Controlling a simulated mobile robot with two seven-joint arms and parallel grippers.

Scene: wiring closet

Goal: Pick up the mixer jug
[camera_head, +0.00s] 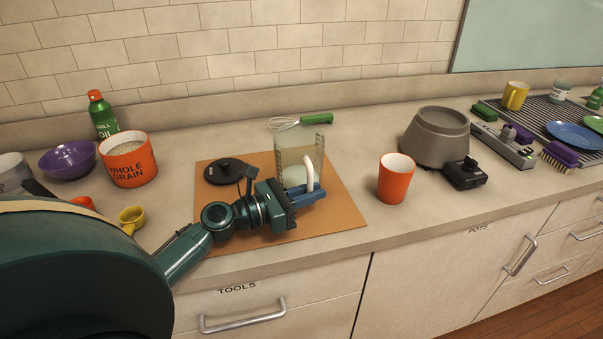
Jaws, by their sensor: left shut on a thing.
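The mixer jug (293,153) is a clear, upright container with a white handle (309,173). It is on or just above the brown board (340,206); I cannot tell if its base touches. My left gripper (310,192) comes in from the left and is shut on the jug's white handle, low on its front right side. The fingers hide part of the handle and the lower jug. A black round lid (226,171) lies on the board left of the jug. My right gripper does not show.
A whisk with a green handle (316,118) lies behind the jug. An orange cup (396,178) and the grey mixer base (435,137) stand to the right. A whole grain tub (128,160), an oil bottle (103,116) and a purple bowl (68,159) stand left.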

